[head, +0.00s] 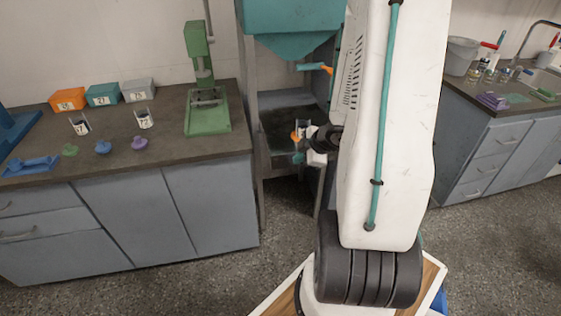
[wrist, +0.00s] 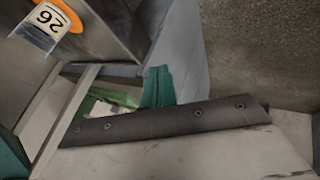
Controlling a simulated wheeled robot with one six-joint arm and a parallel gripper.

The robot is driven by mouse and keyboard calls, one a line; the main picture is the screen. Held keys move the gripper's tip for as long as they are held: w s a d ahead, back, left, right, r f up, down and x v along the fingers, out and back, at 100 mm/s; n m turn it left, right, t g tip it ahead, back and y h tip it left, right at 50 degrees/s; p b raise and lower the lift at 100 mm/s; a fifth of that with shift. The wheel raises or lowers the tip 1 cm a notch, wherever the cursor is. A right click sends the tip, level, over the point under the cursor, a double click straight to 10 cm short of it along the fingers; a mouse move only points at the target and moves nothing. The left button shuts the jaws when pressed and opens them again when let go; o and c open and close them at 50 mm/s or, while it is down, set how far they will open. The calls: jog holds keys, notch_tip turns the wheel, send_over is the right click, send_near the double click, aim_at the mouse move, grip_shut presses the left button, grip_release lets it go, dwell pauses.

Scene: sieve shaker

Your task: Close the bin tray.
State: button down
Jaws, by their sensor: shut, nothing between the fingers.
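The shaker machine has a teal hopper (head: 292,30) on a grey metal frame (head: 256,150), partly hidden behind my arm in the head view. Low in the frame is a dark, flat, tray-like surface (head: 280,122); I cannot tell for sure whether it is the bin tray or how far it is open. My gripper (head: 299,157) is shut and empty, small and partly hidden, in front of the frame. In the wrist view, a metal box-like part with a pale rim (wrist: 68,118) and a dark riveted strip (wrist: 170,121) lie close by.
The left counter (head: 120,160) carries colored boxes, labelled cups and a green press (head: 207,115). Another counter (head: 510,120) stands right. Speckled floor (head: 215,285) is clear in front.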

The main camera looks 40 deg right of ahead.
jog(key=x, duration=0.7)
jog(key=w+d+x, duration=0.1)
jog(key=x, duration=0.3)
jog(key=shift+w+a+r, duration=0.1)
jog(key=shift+w+r, duration=0.1)
jog(key=shift+r, duration=0.05)
jog(key=shift+w+d, duration=0.4)
jog(key=shift+w, duration=0.25)
